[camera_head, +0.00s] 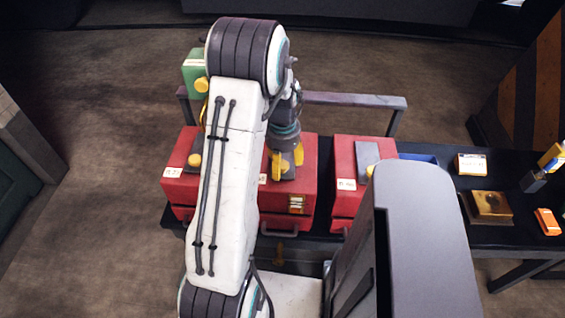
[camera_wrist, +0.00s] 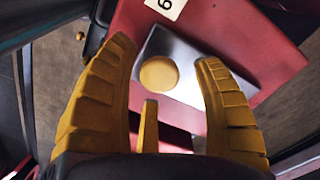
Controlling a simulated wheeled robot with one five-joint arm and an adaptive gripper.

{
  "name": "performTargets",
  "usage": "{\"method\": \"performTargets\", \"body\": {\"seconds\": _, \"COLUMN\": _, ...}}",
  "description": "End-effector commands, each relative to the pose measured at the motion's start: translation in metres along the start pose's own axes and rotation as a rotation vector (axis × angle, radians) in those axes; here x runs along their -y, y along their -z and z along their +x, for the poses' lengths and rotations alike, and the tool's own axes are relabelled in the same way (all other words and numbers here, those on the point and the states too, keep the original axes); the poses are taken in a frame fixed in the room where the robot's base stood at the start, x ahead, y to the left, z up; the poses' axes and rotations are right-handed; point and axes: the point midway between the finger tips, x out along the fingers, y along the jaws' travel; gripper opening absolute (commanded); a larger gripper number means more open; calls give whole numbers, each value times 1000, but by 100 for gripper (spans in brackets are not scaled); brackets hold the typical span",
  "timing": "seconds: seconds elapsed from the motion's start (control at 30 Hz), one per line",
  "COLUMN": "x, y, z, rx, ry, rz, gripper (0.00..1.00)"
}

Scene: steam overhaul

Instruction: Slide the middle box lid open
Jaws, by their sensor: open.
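The middle red box (camera_head: 308,185) stands on a dark bench between two other red boxes, partly hidden behind my arm. Its lid is a grey metal plate (camera_wrist: 190,52) with a round yellow knob (camera_wrist: 159,73), set in the red top. In the head view my gripper (camera_head: 286,160) is over this box, with yellow fingers pointing down at the grey plate. In the wrist view my gripper (camera_wrist: 164,54) is open, with the knob between its two fingers. I cannot tell whether a finger touches the knob. A white label (camera_wrist: 165,7) lies beyond the plate.
The left red box (camera_head: 180,185) and right red box (camera_head: 345,180) have similar grey plates. A metal rail (camera_head: 350,100) runs behind the boxes. A green block (camera_head: 192,62) is behind my arm. A brass block (camera_head: 490,207) and small orange box (camera_head: 548,221) lie on the right.

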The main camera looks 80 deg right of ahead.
Motion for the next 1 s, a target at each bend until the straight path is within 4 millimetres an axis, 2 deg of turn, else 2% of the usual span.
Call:
{"method": "performTargets", "body": {"seconds": 0.4, "x": 0, "y": 0, "z": 5, "rx": 0, "ry": 0, "rz": 0, "gripper": 62}}
{"method": "performTargets", "body": {"seconds": 1.0, "x": 0, "y": 0, "z": 4, "rx": 0, "ry": 0, "rz": 0, "gripper": 9}}
